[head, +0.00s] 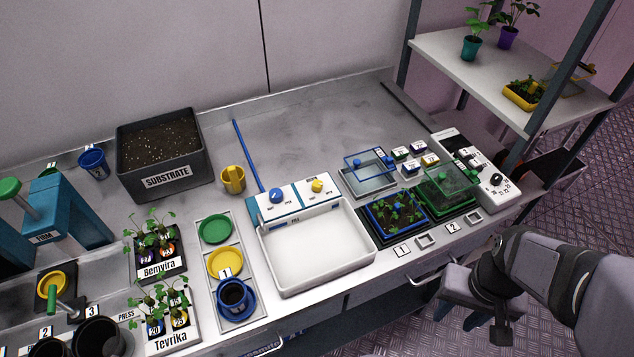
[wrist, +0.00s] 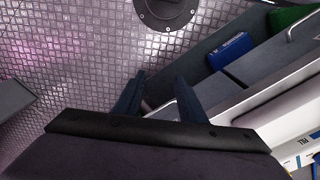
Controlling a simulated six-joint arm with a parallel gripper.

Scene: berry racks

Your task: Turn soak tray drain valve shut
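The soak tray (head: 315,245) is a white, shallow, empty-looking basin at the middle of the bench in the head view. Behind it is a white panel with a blue knob (head: 276,195) on the left and a yellow knob (head: 318,186) on the right. Small labels lie below the knobs, too small to read surely, so I cannot tell which is the drain valve or how it is set. My gripper (wrist: 160,82) is empty, its two dark fingers apart in the wrist view. In the head view it hangs off the bench's front edge, right of the tray and well away from the knobs.
A blue rod (head: 247,155) lies behind the panel's left side. A yellow cup (head: 233,179) and a tray of coloured dishes stand left. Seedling trays (head: 397,213) and a white control box (head: 492,178) are right. Drawer handles (head: 425,281) project from the bench front.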

